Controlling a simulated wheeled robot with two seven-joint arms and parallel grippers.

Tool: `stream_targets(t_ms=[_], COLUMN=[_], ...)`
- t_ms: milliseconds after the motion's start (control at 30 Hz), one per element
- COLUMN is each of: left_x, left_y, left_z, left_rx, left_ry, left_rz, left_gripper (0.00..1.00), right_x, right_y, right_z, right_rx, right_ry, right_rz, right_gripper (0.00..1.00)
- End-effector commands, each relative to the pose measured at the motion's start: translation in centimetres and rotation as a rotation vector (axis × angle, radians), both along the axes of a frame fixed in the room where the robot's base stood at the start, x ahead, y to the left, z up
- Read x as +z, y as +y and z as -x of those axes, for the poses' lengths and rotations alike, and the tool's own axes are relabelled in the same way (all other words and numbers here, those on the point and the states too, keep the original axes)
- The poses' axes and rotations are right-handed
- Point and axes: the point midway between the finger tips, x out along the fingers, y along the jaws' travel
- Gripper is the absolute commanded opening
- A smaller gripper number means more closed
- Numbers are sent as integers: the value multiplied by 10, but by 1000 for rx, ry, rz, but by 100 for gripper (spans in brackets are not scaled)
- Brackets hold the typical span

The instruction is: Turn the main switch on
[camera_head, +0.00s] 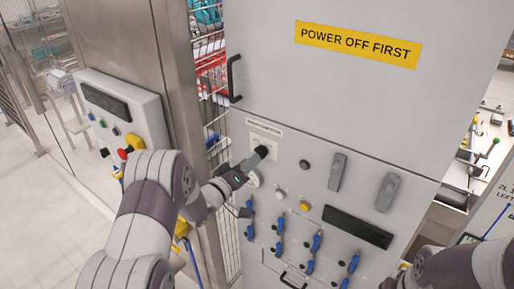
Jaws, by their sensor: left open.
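A grey control cabinet (340,100) fills the middle, with a labelled plate (265,141) on its front. A black rotary knob (262,151), which looks like the main switch, stands out from this plate. My left gripper (248,166) is at the cabinet front, just below and left of the knob. Its fingers are open and small in view, and I cannot tell whether they touch the knob. A white round part (253,180) shows beside the gripper. My right arm enters at the lower right, with its gripper out of view.
Below are a yellow button (305,206) and several blue-handled switches (316,243). Two grey handles (337,172) (388,191) and a black display (358,227) are to the right. A black door handle (234,78) is above. A control box (124,115) with a red knob (126,152) is at left.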

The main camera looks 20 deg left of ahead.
Motion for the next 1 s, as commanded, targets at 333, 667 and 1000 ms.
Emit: stream_targets(t_ms=[333,667,1000], left_x=[1,-1,-1], left_y=[-16,-16,-16], left_z=[-43,-45,-45], left_rx=[1,1,3], left_ry=[2,2,-1], left_rz=[-2,-2,-7], left_gripper=[43,32,0], right_x=[20,20,19], right_y=[0,0,0], right_z=[0,0,0], right_rx=[0,0,0], right_ry=[0,0,0], right_rz=[0,0,0], right_gripper=[38,38,38])
